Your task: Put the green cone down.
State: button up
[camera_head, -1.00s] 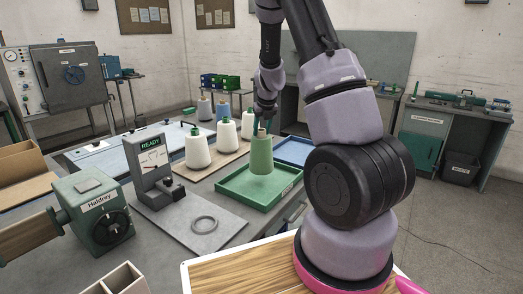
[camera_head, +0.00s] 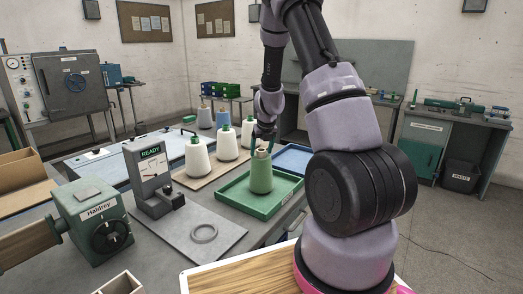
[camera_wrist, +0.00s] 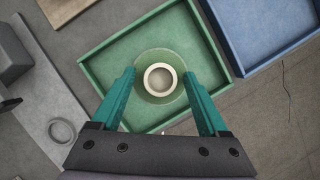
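The green cone (camera_head: 261,177) stands upright in the green tray (camera_head: 232,203), with its pale tube end at the top. The wrist view looks straight down on the cone (camera_wrist: 160,97), whose pale ring-shaped top lies between my fingers. My gripper (camera_wrist: 160,72) is open, with a gap between each teal finger and the cone's top. In the head view my gripper (camera_head: 262,138) is right at the cone's top and its fingers are small there. The cone's underside is hidden, but it appears to rest on the tray floor.
A blue tray (camera_head: 294,157) adjoins the green tray on its far right. White cones (camera_head: 197,157) stand on a board to the left. A grey weighing stand (camera_head: 153,180) and a flat ring (camera_head: 204,232) are nearer left. The tray floor around the cone is clear.

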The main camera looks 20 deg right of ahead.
jog(key=shift+r, duration=0.1)
jog(key=shift+r, duration=0.35)
jog(key=s+a+r+n+t+y, duration=0.1)
jog(key=s+a+r+n, duration=0.2)
jog(key=s+r+n, duration=0.45)
jog(key=s+a+r+n+y, duration=0.1)
jog(key=s+a+r+n, duration=0.2)
jog(key=r, duration=0.7)
jog(key=s+a+r+n+t+y, duration=0.1)
jog(key=s+a+r+n, duration=0.1)
jog(key=s+r+n, duration=0.5)
jog(key=s+a+r+n, duration=0.1)
jog(key=s+r+n, duration=0.2)
jog(key=s+n, duration=0.4)
jog(key=s+a+r+n, duration=0.1)
jog(key=s+r+n, duration=0.2)
jog(key=s+n, duration=0.5)
jog(key=shift+s+a+r+t+h, duration=0.35)
jog(key=shift+s+r+t+h, duration=0.05)
